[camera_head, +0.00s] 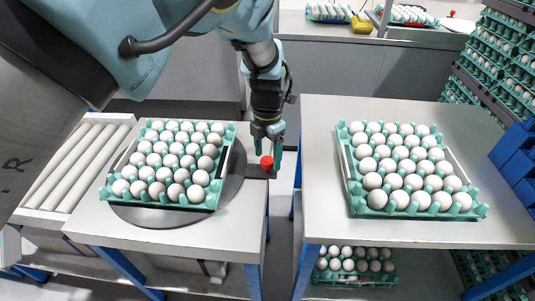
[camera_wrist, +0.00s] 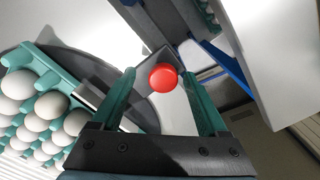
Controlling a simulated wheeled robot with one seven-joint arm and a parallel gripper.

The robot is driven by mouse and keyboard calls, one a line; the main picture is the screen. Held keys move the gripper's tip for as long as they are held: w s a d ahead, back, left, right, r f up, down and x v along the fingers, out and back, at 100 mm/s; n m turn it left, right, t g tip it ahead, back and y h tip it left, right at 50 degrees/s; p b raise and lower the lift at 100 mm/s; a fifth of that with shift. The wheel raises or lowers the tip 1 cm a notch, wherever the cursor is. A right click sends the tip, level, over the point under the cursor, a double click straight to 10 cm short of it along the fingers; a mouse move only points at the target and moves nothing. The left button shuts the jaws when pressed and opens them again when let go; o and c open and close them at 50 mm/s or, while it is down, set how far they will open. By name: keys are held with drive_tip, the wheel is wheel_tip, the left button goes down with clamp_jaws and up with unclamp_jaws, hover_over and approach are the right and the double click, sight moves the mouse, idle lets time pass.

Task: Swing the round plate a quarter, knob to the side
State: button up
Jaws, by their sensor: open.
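The round plate (camera_head: 233,180) is dark grey and lies on the left table under a green egg tray (camera_head: 213,196) full of white eggs. Its red knob (camera_head: 267,162) sits on a dark arm at the plate's right side, over the table's right edge. My gripper (camera_head: 267,148) is at the knob, pointing down. In the wrist view the red knob (camera_wrist: 163,78) shows between the two green fingers of my open gripper (camera_wrist: 165,90), with gaps on both sides. The plate's edge (camera_wrist: 85,55) and part of the tray (camera_wrist: 45,70) show at left.
A second egg tray (camera_head: 352,190) stands on the right table (camera_head: 320,150), across a narrow gap. White rollers (camera_head: 75,165) lie left of the plate. Stacked egg trays (camera_head: 500,60) and blue bins (camera_head: 515,155) stand at far right.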

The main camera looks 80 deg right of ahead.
wheel_tip(320, 180, up, 11)
drive_tip(key=b, duration=0.2)
idle(0.4)
drive_tip(key=shift+f, duration=0.1)
idle(0.3)
